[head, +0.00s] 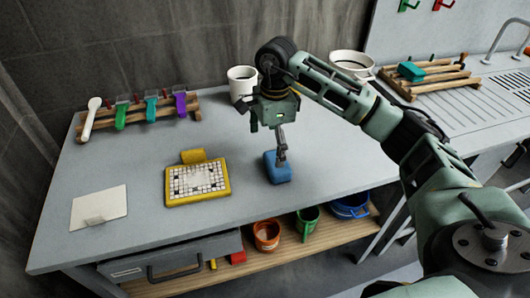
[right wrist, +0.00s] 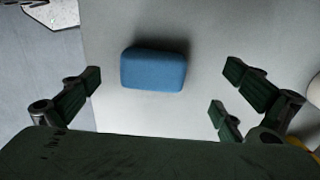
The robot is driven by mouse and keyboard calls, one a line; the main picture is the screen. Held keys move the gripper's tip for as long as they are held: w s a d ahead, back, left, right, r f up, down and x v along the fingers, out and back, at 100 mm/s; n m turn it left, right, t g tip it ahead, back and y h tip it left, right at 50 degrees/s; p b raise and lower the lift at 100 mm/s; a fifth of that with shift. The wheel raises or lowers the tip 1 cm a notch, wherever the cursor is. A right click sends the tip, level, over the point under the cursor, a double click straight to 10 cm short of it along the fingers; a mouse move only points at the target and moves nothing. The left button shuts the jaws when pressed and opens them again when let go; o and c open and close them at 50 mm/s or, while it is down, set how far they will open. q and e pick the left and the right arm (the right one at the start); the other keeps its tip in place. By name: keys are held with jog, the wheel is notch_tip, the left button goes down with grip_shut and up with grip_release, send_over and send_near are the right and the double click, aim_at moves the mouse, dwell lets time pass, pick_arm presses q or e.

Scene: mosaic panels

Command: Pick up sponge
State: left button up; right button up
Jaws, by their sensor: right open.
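A blue sponge (head: 278,167) lies on the grey table, right of the yellow-framed mosaic panel (head: 197,183). In the right wrist view the sponge (right wrist: 153,70) lies whole in the upper middle, between the spread fingers and a little beyond them. My right gripper (head: 281,153) points down just above the sponge in the head view and partly covers it. Its fingers (right wrist: 163,88) are wide apart and empty; I see no finger touching the sponge. My left gripper is out of view.
A white cup (head: 242,81) stands behind the right gripper. A wooden rack with coloured tools (head: 150,107) is at the back left. A white card (head: 99,207) lies front left. Orange (head: 267,235), green and blue containers stand on the lower shelf.

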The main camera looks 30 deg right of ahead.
jog(key=shift+w+d, duration=0.1)
jog(key=shift+d, duration=0.45)
jog(key=shift+s+f, duration=0.2)
jog(key=shift+s, duration=0.05)
jog(key=shift+s+f+p, duration=0.5)
jog(key=shift+s+f, duration=0.05)
jog(key=shift+f, duration=0.15)
notch_tip(320, 180, down, 2)
jog(key=shift+d+f+p, duration=0.1)
jog(key=shift+f+p, duration=0.1)
jog(key=shift+p, duration=0.4)
notch_tip(320, 180, down, 2)
jog(key=shift+f, duration=0.35)
jog(key=c, duration=0.6)
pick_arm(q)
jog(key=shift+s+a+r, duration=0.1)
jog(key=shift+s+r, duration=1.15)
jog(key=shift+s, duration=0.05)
pick_arm(e)
jog(key=c, duration=0.4)
